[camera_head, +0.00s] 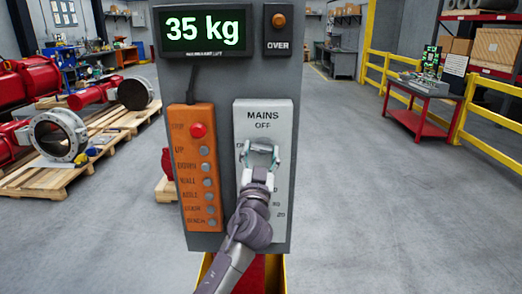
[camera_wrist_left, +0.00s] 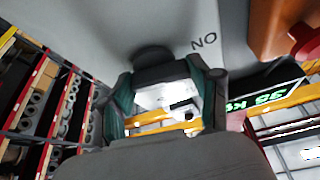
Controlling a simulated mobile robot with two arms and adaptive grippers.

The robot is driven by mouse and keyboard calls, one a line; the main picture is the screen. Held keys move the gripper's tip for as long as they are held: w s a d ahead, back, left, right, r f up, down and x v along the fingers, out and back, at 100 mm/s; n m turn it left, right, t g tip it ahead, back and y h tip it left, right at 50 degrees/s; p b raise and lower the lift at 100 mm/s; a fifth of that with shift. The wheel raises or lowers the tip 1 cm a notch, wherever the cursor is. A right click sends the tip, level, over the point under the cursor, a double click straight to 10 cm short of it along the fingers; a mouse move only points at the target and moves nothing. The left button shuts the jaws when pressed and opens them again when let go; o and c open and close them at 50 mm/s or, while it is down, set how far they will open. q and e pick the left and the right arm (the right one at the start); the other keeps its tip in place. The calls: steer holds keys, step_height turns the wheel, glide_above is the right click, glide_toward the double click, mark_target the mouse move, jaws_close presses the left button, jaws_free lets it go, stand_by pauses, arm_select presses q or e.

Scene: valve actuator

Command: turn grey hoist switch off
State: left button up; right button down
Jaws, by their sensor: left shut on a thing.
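The grey hoist switch is a light grey panel (camera_head: 280,112) marked MAINS, with OFF printed at the top, on the right of the control post. Its dark grey knob (camera_head: 263,142) sits below OFF. My left gripper (camera_head: 260,152) reaches up from below and is shut on the knob, one finger on each side. In the left wrist view the dark knob (camera_wrist_left: 152,57) shows between the two fingers of the gripper (camera_wrist_left: 163,76), next to an ON label. The gripper hides part of the dial, so the knob's exact pointing is unclear. My right gripper is not in view.
An orange button pendant (camera_head: 193,190) with a red stop button hangs just left of the switch. Above are a lit display (camera_head: 206,30) reading 35 kg and an OVER lamp (camera_head: 278,20).

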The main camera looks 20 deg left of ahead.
arm_select(q)
steer(key=m+h+p, duration=0.1)
steer(key=m+p, duration=0.2)
steer(key=m, duration=0.1)
steer(key=m+g+h+p, duration=0.1)
steer(key=m+h+p, duration=0.1)
steer(key=m+p, duration=0.2)
steer(key=r+m+h+p, duration=0.1)
steer(key=m+h+p, duration=0.1)
steer(key=m+p, duration=0.1)
steer(key=shift+a+m+g+p, duration=0.15)
steer(key=shift+m+g+p, duration=0.2)
steer(key=shift+m, duration=0.35)
steer(key=m+g+p, duration=0.1)
steer(key=m, duration=0.1)
steer(key=shift+m+h+p, duration=0.35)
steer(key=shift+m+h, duration=0.05)
steer(key=shift+f+m+g, duration=0.2)
steer(key=shift+m+g, duration=0.35)
steer(key=shift+m, duration=0.95)
steer(key=o, duration=1.1)
steer(key=shift+o, duration=0.2)
steer(key=shift+s, duration=0.1)
